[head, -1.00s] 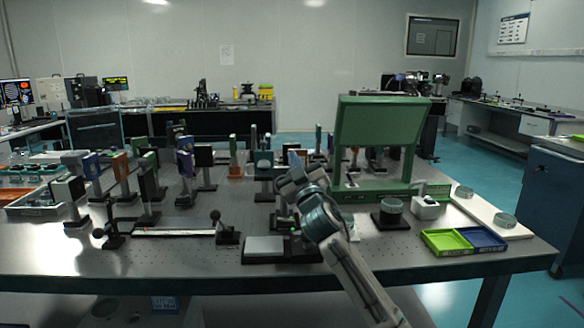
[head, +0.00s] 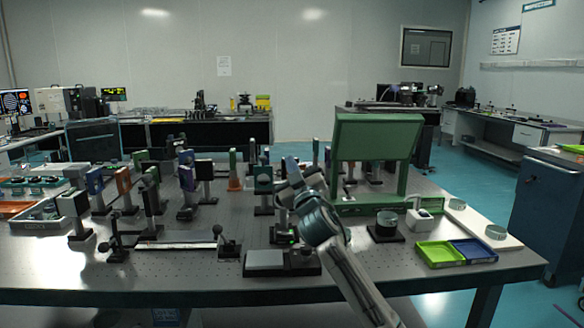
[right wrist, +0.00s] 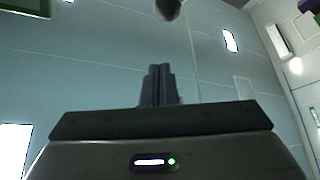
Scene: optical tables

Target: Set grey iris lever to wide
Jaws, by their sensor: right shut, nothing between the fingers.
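Several dark optics on posts stand on the optical table (head: 190,275), and a dark square-framed one (head: 264,180) is just left of my right arm. I cannot tell which of them carries the grey iris lever; the lever is too small or hidden. My right gripper (head: 291,166) is among the posts near the table's middle, partly hidden by my own arm. In the right wrist view its fingers (right wrist: 159,85) are shut with nothing between them. A dark rounded thing (right wrist: 168,8), cut off by the top edge, is beyond the fingertips. My left gripper is not in view.
A green framed panel (head: 375,138) stands right of my arm. A dark cylinder (head: 387,224), green tray (head: 440,253) and blue tray (head: 473,250) are at the right. A grey-topped block (head: 265,259) and a rail (head: 176,246) lie near the front.

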